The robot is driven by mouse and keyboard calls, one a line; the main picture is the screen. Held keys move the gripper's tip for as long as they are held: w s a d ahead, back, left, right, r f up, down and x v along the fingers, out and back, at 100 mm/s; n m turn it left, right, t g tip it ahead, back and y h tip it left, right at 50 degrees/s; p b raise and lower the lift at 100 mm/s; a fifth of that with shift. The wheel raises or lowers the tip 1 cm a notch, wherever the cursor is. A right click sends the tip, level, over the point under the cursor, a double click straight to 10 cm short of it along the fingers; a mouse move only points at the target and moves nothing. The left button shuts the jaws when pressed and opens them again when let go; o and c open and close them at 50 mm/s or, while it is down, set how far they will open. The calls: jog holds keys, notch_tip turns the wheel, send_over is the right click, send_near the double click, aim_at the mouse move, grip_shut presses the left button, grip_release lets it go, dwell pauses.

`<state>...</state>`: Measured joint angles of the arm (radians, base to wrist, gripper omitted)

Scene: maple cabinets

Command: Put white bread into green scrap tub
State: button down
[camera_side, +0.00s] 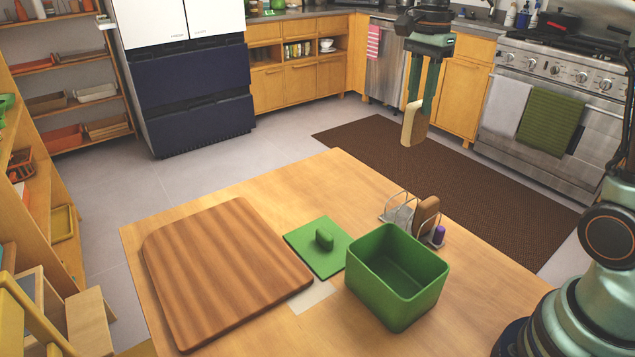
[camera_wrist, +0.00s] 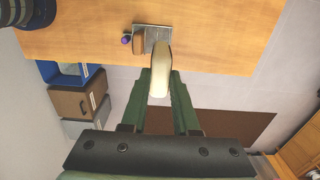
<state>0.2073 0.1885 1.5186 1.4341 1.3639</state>
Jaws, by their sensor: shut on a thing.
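A slice of white bread (camera_side: 411,124) hangs upright from my gripper (camera_side: 420,100), which is shut on it high above the far right end of the table. The white bread (camera_wrist: 160,71) also shows between the green fingers of my gripper (camera_wrist: 160,88) in the wrist view. The green scrap tub (camera_side: 396,281) stands open on the table, below the bread and nearer the camera. Its visible inside looks empty. The tub is not visible in the wrist view.
A wire rack (camera_side: 399,209) holds a brown bread slice (camera_side: 426,214), with a small purple item (camera_side: 439,235) beside it, just behind the tub. A green lid (camera_side: 317,251) lies left of the tub. A wooden board (camera_side: 222,268) covers the table's left part.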

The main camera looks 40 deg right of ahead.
jog(key=s+a+f, duration=0.3)
jog(key=s+a, duration=0.1)
jog(key=a, duration=0.4)
jog(key=s+a+f, duration=0.3)
jog(key=s+a, duration=0.2)
jog(key=a, duration=0.3)
jog(key=shift+s+f, duration=0.25)
jog(key=shift+f, duration=0.05)
notch_tip(320, 180, down, 9)
jog(key=shift+f, duration=0.15)
dwell(1.9)
jog(key=shift+f, duration=2.15)
dwell(1.5)
